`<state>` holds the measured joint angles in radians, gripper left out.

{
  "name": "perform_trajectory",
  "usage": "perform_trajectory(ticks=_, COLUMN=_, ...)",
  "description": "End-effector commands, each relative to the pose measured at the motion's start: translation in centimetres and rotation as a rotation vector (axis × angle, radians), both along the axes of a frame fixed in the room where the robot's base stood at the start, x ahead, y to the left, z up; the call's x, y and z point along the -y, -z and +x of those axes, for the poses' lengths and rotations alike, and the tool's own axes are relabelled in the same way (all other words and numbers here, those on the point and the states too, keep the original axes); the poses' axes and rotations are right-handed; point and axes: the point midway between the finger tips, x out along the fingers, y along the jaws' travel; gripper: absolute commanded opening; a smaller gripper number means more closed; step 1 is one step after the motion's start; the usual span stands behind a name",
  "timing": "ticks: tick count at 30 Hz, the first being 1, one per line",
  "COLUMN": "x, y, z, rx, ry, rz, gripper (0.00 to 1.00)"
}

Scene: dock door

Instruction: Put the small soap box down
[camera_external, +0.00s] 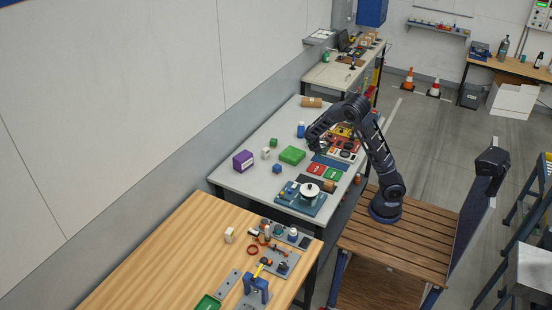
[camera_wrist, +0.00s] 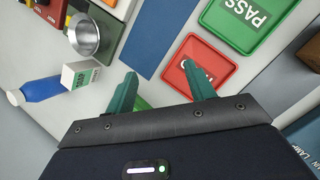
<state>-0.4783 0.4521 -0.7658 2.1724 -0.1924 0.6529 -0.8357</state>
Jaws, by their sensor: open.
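A small white box with a green label (camera_wrist: 80,75), which looks like the soap box, stands on the grey table in the wrist view, beside a blue bottle and near a metal bowl. I cannot make it out surely in the external view, where my arm covers that area. My gripper (camera_wrist: 161,84) is open, its two green fingers apart, with nothing held between them. The white box is to the left of the fingers, clear of them. In the external view my gripper (camera_external: 313,143) is low over the grey table.
A red tray (camera_wrist: 200,68) and a green PASS tray (camera_wrist: 246,20) lie by the fingers, with a blue mat (camera_wrist: 163,32) alongside. The blue bottle (camera_wrist: 42,90) and metal bowl (camera_wrist: 84,38) flank the white box. A green box (camera_external: 292,155) and purple box (camera_external: 243,161) stand left.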

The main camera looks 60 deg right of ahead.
Motion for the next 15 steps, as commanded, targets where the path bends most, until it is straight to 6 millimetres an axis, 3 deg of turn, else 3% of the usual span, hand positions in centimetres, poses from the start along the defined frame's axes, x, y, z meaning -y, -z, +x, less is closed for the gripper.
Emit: perform_trajectory(ticks=15, x=-6.3, y=-8.6, z=-6.0, rx=0.203, ry=0.251, rz=0.259, gripper=0.54)
